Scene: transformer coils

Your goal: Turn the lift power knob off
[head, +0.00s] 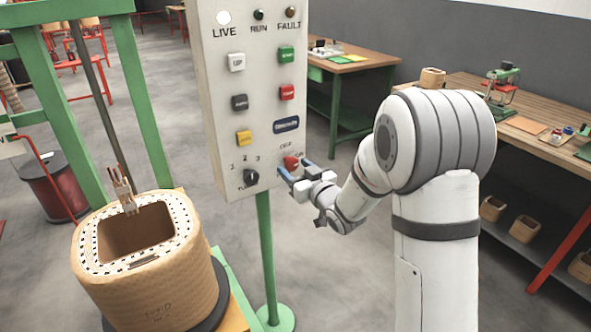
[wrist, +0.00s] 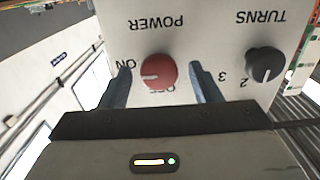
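The red power knob (wrist: 158,72) is on the light panel (head: 235,120), between the words ON and OFF, in an upside-down wrist view. Its white mark points to the picture's left, towards ON. In the head view the knob (head: 291,162) shows at the panel's lower right, partly covered by my gripper (head: 293,171). In the wrist view my gripper (wrist: 160,70) is open, with one blue-grey finger on each side of the knob. A gap shows between each finger and the knob.
A black turns knob (wrist: 265,64) is beside the power knob. Several push buttons and a white LIVE lamp (head: 224,17) are higher on the panel. A wound coil (head: 150,275) stands at lower left. A workbench (head: 455,86) is at right.

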